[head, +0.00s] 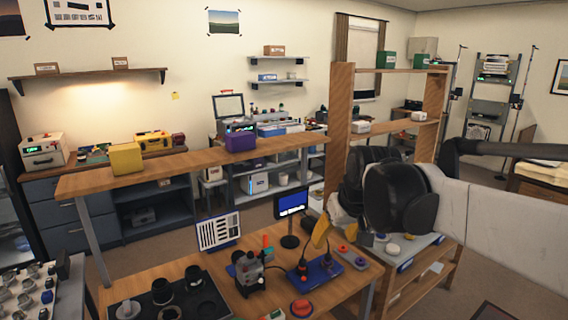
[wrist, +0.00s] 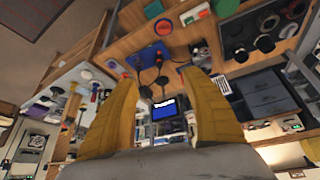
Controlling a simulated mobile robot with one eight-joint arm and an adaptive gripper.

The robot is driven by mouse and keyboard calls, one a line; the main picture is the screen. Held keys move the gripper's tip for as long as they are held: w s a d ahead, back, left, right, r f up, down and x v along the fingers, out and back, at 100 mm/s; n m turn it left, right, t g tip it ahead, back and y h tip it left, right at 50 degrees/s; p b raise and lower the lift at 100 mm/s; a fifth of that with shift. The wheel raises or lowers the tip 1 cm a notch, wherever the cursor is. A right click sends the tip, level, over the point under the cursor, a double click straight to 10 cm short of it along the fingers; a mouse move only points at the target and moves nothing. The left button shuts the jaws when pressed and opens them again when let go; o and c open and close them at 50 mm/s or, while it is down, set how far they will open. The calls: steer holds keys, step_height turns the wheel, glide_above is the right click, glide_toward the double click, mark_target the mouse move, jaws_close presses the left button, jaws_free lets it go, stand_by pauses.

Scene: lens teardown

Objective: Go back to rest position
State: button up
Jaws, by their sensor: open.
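My gripper (wrist: 163,82) shows in the wrist view as two yellow fingers spread wide apart, with nothing held between them. In the head view a yellow finger of my gripper (head: 320,232) shows beside my dark wrist, above the right part of the workbench (head: 231,268). The rest of the gripper is hidden there by my arm. Between the fingers the wrist view shows a small blue-screened monitor (wrist: 167,112) and a blue fixture (wrist: 150,57) on the bench, both apart from the fingers.
A black mat (head: 222,306) with dark lens parts lies on the bench, near a microscope (head: 249,271). A blue-screened monitor (head: 291,204) stands behind. A wooden shelf unit (head: 338,120) rises behind my arm. A yellow box (head: 126,158) and purple box (head: 241,141) sit on the raised shelf.

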steer(key=s+d+f+m, duration=0.1)
steer(key=s+d+f, duration=0.1)
steer(key=s, duration=0.5)
steer(key=s+d+f+m+t+h+b, duration=0.1)
steer(key=s+d+f, duration=0.2)
steer(key=s, duration=0.5)
steer(key=s+d+f+m, duration=0.1)
steer(key=s+d+f, duration=0.1)
steer(key=s+f, duration=0.3)
steer(key=shift+s+d+t+b, duration=0.2)
steer(key=shift+s+t+b, duration=0.15)
steer(key=shift+s, duration=0.9)
steer(key=shift+f, duration=0.1)
